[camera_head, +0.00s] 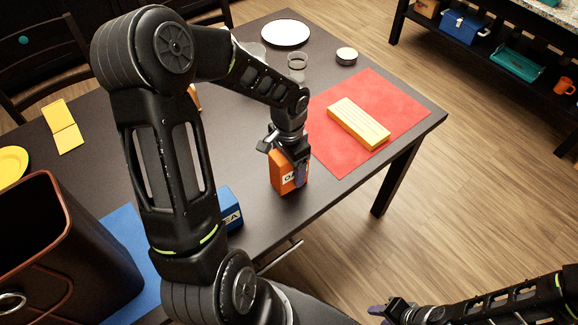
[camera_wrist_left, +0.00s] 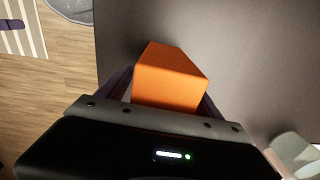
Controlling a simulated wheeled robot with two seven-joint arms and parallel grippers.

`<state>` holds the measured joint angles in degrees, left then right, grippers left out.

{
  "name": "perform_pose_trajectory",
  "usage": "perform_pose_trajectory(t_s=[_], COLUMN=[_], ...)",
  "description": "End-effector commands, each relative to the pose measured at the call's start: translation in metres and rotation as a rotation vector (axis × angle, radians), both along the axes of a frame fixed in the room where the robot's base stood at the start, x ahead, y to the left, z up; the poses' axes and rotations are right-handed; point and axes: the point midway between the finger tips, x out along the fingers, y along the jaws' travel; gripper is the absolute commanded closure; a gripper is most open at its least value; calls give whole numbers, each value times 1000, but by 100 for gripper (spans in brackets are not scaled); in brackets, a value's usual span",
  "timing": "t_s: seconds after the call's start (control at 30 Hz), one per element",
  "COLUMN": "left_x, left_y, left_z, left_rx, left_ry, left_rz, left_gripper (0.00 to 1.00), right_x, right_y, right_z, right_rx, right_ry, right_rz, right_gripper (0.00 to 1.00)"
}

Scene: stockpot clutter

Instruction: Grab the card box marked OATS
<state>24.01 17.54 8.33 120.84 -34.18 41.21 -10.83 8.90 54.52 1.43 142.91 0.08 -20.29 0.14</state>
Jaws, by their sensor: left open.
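An orange card box (camera_head: 277,172) stands upright on the dark table, with the start of a label, "OA", showing; the rest is hidden by my gripper. My left gripper (camera_head: 290,170) is over the box, pointing down, with one finger in front of the label. In the left wrist view the orange box (camera_wrist_left: 170,75) lies between the two fingers of the left gripper (camera_wrist_left: 165,95), which is open around it. My right gripper (camera_head: 380,312) is low at the bottom right, off the table; its finger gap is not clear.
A blue box (camera_head: 230,207) with a partly hidden label stands left of the orange box. A yellow block (camera_head: 358,123) lies on a red mat (camera_head: 400,100). A glass (camera_head: 297,66), white plate (camera_head: 286,33) and small round lidded item (camera_head: 346,55) are farther back. A dark bin (camera_head: 60,250) stands left.

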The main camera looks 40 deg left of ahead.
Motion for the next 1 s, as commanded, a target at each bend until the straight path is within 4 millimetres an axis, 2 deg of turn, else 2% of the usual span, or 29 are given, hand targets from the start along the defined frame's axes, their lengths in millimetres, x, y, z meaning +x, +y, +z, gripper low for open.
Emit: perform_pose_trajectory(t_s=[0.27,1.0], left_x=[0,0], left_y=[0,0], left_z=[0,0], left_rx=[0,0], left_ry=[0,0], left_rz=[0,0], left_gripper=[25,85], right_x=[0,0], right_y=[0,0], right_z=[0,0], right_rx=[0,0], right_ry=[0,0], right_rz=[0,0], right_gripper=[64,64])
